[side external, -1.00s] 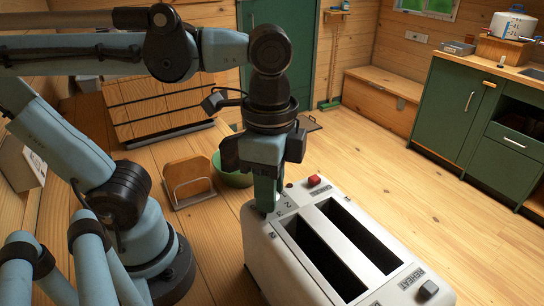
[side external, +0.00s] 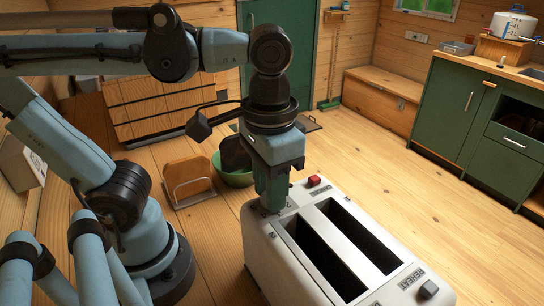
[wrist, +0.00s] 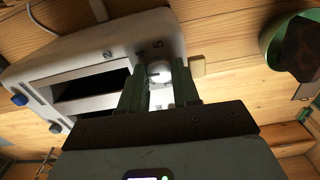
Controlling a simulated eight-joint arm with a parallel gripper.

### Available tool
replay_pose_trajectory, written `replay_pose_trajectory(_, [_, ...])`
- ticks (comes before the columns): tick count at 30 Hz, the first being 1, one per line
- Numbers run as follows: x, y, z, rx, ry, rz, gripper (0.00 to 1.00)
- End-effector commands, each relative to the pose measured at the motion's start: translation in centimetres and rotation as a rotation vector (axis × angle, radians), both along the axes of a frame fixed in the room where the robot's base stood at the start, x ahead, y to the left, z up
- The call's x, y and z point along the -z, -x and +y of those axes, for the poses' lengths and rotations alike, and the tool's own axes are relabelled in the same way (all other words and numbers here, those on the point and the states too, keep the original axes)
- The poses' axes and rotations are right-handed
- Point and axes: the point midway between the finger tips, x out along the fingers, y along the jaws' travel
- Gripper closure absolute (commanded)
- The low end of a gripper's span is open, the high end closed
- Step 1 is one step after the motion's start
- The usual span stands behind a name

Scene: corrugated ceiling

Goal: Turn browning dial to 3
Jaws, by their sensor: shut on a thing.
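My gripper (side external: 272,205) points down at the toaster's far left corner. In the wrist view my gripper (wrist: 160,88) has its two green fingers closed on either side of a pale round dial (wrist: 160,72). A short dark mark shows on the dial's face. The fingers hide the dial and most of its number scale in the side view. I cannot read which number the dial points to.
A green bowl (side external: 234,178) and a rack with bread (side external: 187,176) stand behind, to the left. Floor on the right is clear.

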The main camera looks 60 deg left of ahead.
Motion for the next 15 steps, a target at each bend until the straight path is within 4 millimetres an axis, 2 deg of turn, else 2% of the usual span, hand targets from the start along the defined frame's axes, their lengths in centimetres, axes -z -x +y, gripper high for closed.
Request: replay_pose_trajectory(15, [-0.04, -0.01, 0.0, -0.056, 0.0, 0.0, 0.99])
